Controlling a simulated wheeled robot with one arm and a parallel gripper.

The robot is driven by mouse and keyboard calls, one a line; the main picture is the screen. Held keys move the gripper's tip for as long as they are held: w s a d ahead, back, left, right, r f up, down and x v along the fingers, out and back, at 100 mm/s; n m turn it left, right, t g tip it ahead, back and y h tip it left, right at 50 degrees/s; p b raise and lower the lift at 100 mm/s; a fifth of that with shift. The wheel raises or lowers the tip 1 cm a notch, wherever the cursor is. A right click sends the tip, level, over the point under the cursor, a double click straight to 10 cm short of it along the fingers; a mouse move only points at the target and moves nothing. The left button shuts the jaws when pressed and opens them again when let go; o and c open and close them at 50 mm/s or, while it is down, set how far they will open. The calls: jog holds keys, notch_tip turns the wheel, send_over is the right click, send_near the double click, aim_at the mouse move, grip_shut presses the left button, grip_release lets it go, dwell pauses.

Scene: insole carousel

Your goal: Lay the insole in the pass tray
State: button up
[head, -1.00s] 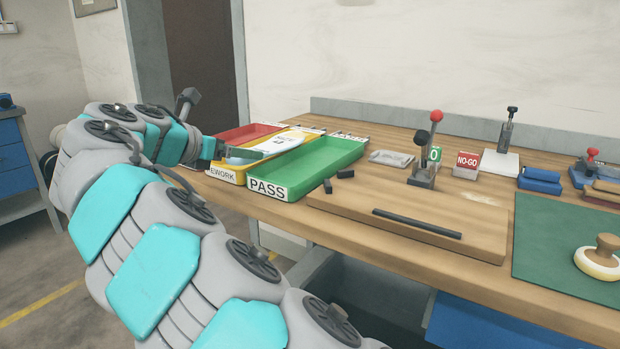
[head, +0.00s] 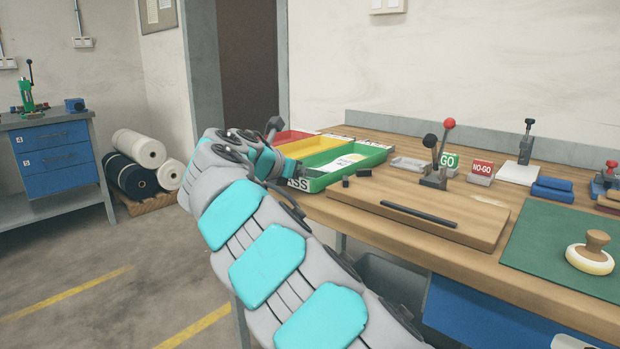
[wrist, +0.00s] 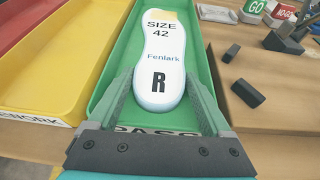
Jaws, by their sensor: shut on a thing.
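The insole (wrist: 160,60) is white with a pale yellow tip and is printed "SIZE 42 Fenlark R" in the wrist view. It lies lengthwise over the green pass tray (wrist: 203,75), within its walls as seen from the wrist. In the head view the insole (head: 343,163) shows low inside the pass tray (head: 372,162). My gripper (wrist: 160,95) is shut on the heel end of the insole, one finger along each side. I cannot tell whether the insole touches the tray floor. My gripper hides part of the tray's front label.
The yellow rework tray (head: 318,144) and a red tray (head: 290,136) stand left of the pass tray. Small black blocks (head: 364,172), a wooden board (head: 450,215) and GO (head: 447,160) and NO-GO (head: 482,168) blocks lie to the right.

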jog(key=o, duration=1.2)
jog(key=v, duration=1.2)
